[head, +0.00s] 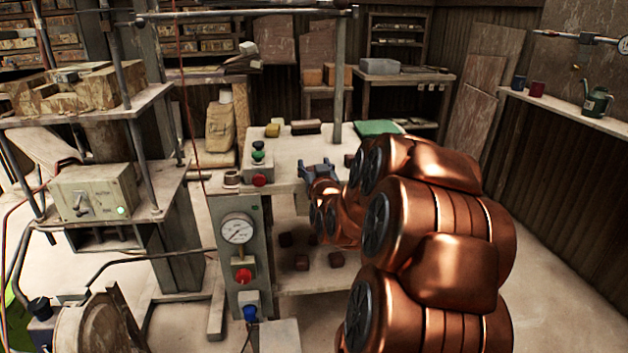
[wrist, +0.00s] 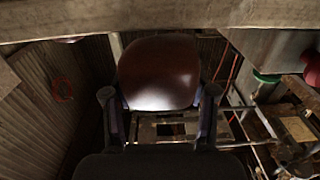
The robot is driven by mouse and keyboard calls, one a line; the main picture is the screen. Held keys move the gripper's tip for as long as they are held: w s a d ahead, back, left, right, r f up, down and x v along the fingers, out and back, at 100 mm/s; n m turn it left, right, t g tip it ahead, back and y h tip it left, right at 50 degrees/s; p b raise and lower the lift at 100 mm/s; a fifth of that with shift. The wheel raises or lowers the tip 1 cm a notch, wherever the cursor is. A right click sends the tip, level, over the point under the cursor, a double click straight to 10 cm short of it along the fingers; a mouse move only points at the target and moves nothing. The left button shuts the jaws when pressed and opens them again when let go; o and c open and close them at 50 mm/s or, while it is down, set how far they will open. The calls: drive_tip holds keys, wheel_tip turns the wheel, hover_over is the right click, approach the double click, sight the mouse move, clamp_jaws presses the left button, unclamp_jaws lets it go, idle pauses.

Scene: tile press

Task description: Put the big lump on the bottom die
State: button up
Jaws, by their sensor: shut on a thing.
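In the wrist view, a smooth, rounded, dark red-brown lump (wrist: 158,72) sits between the two fingers of my gripper (wrist: 158,98), which is shut on it.
The middle table (head: 303,150) carries a box with green and red buttons (head: 259,160). Small dark lumps (head: 302,262) lie on its lower shelf.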

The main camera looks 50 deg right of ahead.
drive_tip(key=shift+s+a+f+b, duration=0.2)
drive_tip(key=shift+f+b, duration=0.2)
drive_tip(key=shift+b, duration=0.25)
drive_tip(key=b+v, duration=0.2)
drive_tip(key=v, duration=0.1)
drive_tip(key=shift+s+r, duration=0.1)
drive_tip(key=b+v, duration=0.2)
drive_tip(key=b, duration=0.1)
drive_tip(key=shift+s+a, duration=0.1)
drive_tip(key=shift+r+b+v, duration=0.25)
drive_tip(key=shift+b+v, duration=0.9)
drive_tip(key=shift+b, duration=0.05)
